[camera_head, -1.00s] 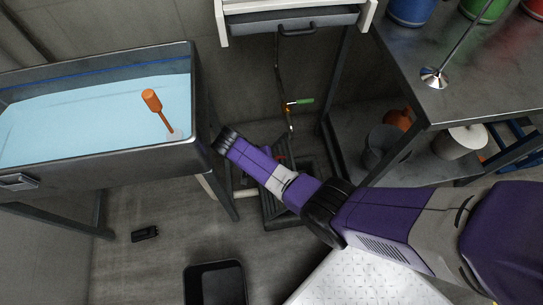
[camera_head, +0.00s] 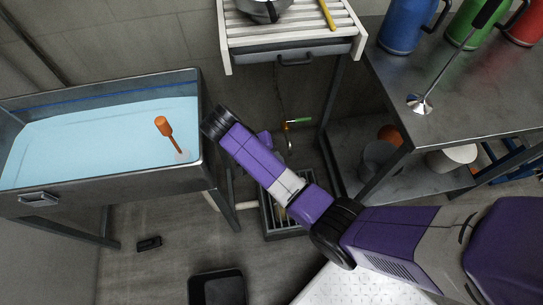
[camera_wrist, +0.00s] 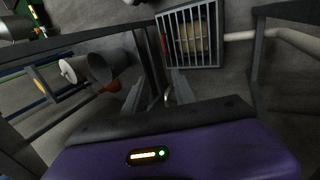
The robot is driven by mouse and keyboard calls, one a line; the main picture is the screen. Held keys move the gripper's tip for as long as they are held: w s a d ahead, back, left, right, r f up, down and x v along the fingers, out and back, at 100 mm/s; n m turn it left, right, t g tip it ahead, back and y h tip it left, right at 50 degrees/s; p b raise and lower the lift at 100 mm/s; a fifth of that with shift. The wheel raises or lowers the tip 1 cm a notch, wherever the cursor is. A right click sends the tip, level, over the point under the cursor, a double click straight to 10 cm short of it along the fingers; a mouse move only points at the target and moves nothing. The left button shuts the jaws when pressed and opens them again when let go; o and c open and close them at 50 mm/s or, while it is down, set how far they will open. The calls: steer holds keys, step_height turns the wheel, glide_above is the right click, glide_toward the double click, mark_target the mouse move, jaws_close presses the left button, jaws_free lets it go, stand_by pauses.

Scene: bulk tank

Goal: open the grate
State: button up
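The grate (camera_wrist: 188,38) is a set of pale metal bars in a dark rectangular frame at floor level, at the top of the wrist view. It appears to lie flat and shut, with something beige visible under its bars. In the head view the grate (camera_head: 277,217) is partly hidden behind my arm. My gripper (camera_wrist: 160,84) shows two grey fingers apart, with nothing seen between them. It points toward the grate's near side, apart from it as far as I can tell. In the head view my gripper is mostly hidden by the arm.
A tank of blue liquid (camera_head: 110,183) with an orange-handled tool (camera_head: 166,130) stands left. A steel table (camera_head: 460,115) with coloured jugs is right, with buckets on its lower shelf. A pipe with a green-handled valve (camera_head: 298,121) rises behind the grate. A black bin (camera_head: 217,288) is in front.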

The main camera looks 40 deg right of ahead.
steer(key=shift+r, duration=0.4)
stand_by(0.3)
